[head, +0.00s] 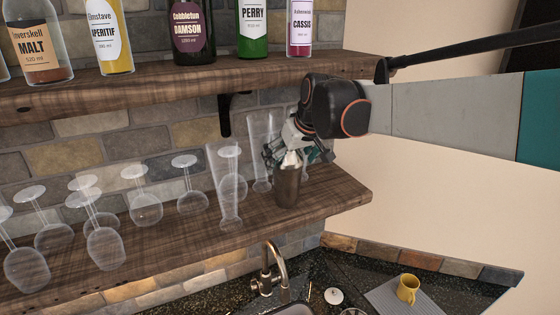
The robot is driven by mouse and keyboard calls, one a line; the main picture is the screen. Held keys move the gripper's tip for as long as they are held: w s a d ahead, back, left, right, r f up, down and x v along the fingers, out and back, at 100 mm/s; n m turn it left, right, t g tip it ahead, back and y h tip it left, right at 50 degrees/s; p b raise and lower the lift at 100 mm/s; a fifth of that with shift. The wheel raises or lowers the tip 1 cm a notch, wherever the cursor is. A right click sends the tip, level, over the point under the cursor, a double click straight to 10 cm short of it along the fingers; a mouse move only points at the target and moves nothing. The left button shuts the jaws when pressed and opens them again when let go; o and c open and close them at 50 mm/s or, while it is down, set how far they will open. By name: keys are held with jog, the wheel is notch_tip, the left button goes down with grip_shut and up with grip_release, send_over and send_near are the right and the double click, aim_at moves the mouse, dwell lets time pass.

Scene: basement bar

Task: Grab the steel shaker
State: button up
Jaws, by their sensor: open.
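The steel shaker (287,188) is a dark metallic cup standing upright on the lower wooden shelf, near its right end. My gripper (287,160) is at the shaker's top, reaching in from the right. Its fingers are open and overlap the rim in the view. I cannot tell whether they touch the shaker or sit around it. The shaker's upper part is partly hidden by the fingers.
Tall clear glasses (229,190) stand just left of the shaker, close to my gripper. Several upside-down stemmed glasses (145,205) fill the shelf's left. The upper shelf (150,95) holds bottles above my gripper. A tap (267,272) and yellow mug (407,288) are below.

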jog(key=shift+x, duration=1)
jog(key=c, duration=1.4)
jog(key=shift+c, duration=0.2)
jog(key=shift+r, duration=0.15)
